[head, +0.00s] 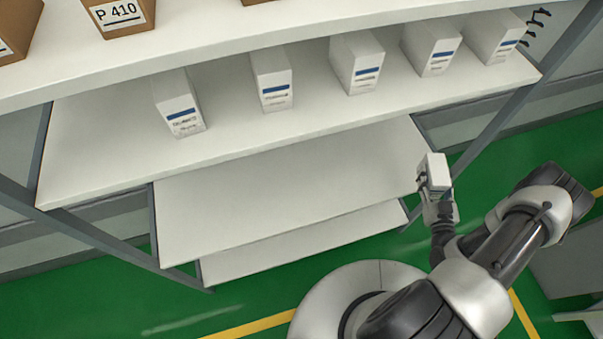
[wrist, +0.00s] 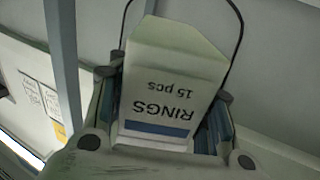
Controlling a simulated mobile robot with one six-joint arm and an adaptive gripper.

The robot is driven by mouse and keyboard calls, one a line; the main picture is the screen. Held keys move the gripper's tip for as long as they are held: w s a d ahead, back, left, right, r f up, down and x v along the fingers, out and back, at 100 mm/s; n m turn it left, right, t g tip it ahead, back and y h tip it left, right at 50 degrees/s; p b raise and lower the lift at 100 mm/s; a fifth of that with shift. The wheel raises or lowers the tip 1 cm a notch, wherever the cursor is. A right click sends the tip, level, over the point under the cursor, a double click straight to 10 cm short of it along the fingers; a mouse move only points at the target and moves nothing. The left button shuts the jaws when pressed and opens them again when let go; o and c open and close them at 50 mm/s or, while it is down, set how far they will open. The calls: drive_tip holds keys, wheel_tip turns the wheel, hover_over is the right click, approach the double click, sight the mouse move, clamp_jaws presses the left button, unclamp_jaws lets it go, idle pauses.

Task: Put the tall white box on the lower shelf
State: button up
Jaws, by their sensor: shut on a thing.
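A white box (head: 435,166) is held in my gripper (head: 434,186) at the right end of the lower shelving, in front of its edge. The wrist view shows the white box (wrist: 172,75) between both fingers (wrist: 166,100), with a blue stripe and the print "RINGS 15 pcs" upside down. A bare lower shelf (head: 290,185) lies left of the gripper. Another bare board (head: 300,242) shows beneath it. I cannot tell the held box's exact height above the shelf.
Several white boxes with blue stripes, one at the left (head: 178,102), stand in a row on the shelf above (head: 110,150). Brown boxes (head: 118,15) stand on the top shelf. A slanted grey post (head: 490,110) is near the gripper. Both lower boards are clear.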

drive_tip(key=s+f+p, duration=0.1)
drive_tip(key=s+f, duration=0.3)
drive_tip(key=s, duration=0.3)
drive_tip(key=shift+h, duration=0.3)
drive_tip(key=w+a+b, duration=0.1)
drive_tip(key=w+a, duration=0.1)
drive_tip(key=w, duration=0.4)
drive_tip(key=w+a+f+b, duration=0.1)
drive_tip(key=w+a+b, duration=0.1)
drive_tip(key=w, duration=0.4)
drive_tip(key=w+a+f+b, duration=0.1)
drive_tip(key=w+a, duration=0.2)
drive_tip(key=w, duration=0.3)
drive_tip(key=shift+w+a+f+b, duration=0.1)
drive_tip(key=shift+w+f+b, duration=0.05)
drive_tip(key=shift+w+b, duration=0.2)
drive_tip(key=shift+w+f+b, duration=0.15)
drive_tip(key=shift+f+b, duration=0.9)
drive_tip(key=shift+f, duration=1.05)
drive_tip(key=shift+f, duration=0.1)
drive_tip(key=shift+f, duration=0.15)
drive_tip(key=o, duration=1.1)
drive_tip(key=shift+o, duration=0.2)
drive_tip(key=shift+r, duration=0.2)
